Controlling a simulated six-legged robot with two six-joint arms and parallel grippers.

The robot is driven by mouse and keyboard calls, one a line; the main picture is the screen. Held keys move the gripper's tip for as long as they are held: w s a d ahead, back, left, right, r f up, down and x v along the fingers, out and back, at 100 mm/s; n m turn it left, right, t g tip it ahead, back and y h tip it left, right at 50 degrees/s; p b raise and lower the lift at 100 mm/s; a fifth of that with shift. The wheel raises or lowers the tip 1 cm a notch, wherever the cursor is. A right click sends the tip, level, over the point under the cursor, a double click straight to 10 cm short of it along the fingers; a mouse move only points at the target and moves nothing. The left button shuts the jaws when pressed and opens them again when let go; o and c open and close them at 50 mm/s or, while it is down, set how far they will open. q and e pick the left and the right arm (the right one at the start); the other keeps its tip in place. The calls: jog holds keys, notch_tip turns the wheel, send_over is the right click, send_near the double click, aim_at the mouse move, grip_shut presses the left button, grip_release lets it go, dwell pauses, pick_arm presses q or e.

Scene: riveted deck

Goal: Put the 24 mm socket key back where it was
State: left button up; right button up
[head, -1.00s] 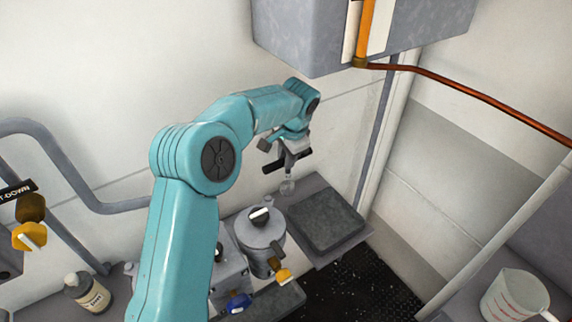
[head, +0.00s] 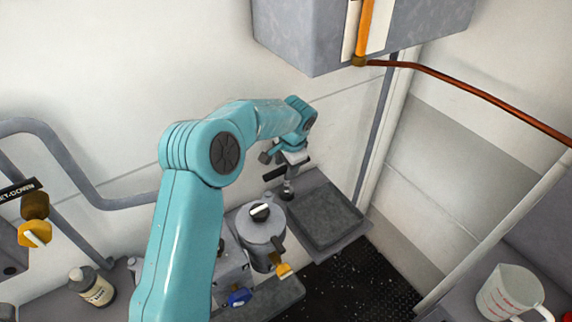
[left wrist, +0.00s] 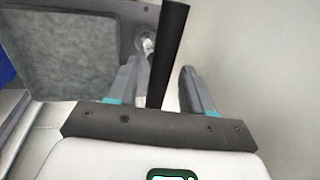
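The socket key has a black crossbar handle (head: 273,173) and a grey shaft pointing down (head: 288,187). It stands upright at the left edge of the grey tray (head: 325,219). I cannot tell exactly what its lower end rests on. My left gripper (head: 290,163) is over the key at the crossbar. In the left wrist view the crossbar (left wrist: 170,45) lies between the two fingers (left wrist: 160,80), with a narrow gap on each side, so the fingers look open around it. Part of the metal shaft (left wrist: 148,44) shows beyond. My right gripper is out of view.
A grey canister (head: 258,228) with a black knob and a yellow-handled valve (head: 283,270) stands close to the key. A grey box (head: 330,45) hangs above.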

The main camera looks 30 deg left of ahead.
pick_arm(q)
jog(key=shift+s+r, duration=0.1)
jog(key=shift+r, duration=0.1)
jog(key=v, duration=0.7)
jog(key=shift+r+b, duration=0.25)
jog(key=shift+b, duration=0.2)
jog(key=shift+d, duration=0.1)
